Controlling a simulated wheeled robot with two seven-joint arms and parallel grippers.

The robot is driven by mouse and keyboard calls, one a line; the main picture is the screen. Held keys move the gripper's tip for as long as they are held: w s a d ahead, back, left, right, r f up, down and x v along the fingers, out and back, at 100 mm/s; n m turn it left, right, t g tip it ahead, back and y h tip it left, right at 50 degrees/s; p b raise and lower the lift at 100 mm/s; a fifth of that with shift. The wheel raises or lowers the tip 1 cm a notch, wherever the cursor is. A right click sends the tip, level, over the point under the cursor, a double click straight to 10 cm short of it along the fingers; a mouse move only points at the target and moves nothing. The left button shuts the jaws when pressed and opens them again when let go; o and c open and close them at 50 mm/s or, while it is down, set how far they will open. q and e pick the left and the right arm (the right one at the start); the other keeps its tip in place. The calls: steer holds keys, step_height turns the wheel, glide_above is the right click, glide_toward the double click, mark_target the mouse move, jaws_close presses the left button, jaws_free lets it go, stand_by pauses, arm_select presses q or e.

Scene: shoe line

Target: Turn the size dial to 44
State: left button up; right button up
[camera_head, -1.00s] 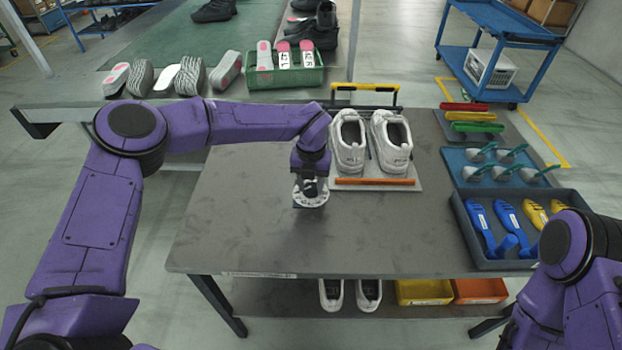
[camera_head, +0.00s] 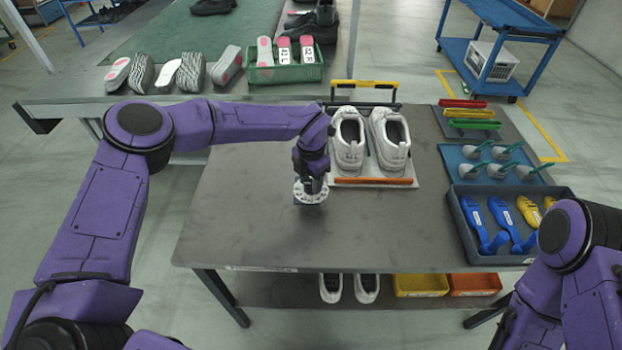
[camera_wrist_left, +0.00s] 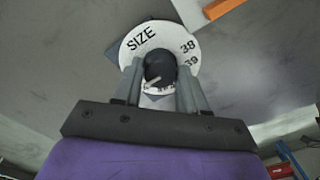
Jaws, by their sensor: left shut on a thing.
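The size dial (camera_head: 311,191) is a white disc lying on the grey table, left of the white shoes. In the left wrist view the dial (camera_wrist_left: 142,38) shows the word SIZE and the numbers 38 and 39; its lower side is mostly hidden by my gripper. A dark round knob (camera_wrist_left: 159,67) with a pale pointer stands at its middle. My left gripper (camera_head: 312,184) comes down from above and is shut on the knob; its fingers (camera_wrist_left: 160,85) stand on both sides of it. The number 44 cannot be read. My right gripper is out of view.
A pair of white shoes (camera_head: 372,143) stands on a board (camera_head: 350,181) with an orange bar, close to the right of my left gripper. The table front is clear.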

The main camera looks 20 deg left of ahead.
arm_select(q)
steer(key=shift+w+r, duration=0.15)
steer(key=shift+r, duration=0.05)
steer(key=o, duration=1.1)
steer(key=shift+f, duration=0.1)
steer(key=shift+c, duration=0.2)
step_height(320, 180, up, 11)
steer(key=b, duration=0.1)
steer(key=shift+f, duration=0.2)
steer(key=shift+d+f, duration=0.1)
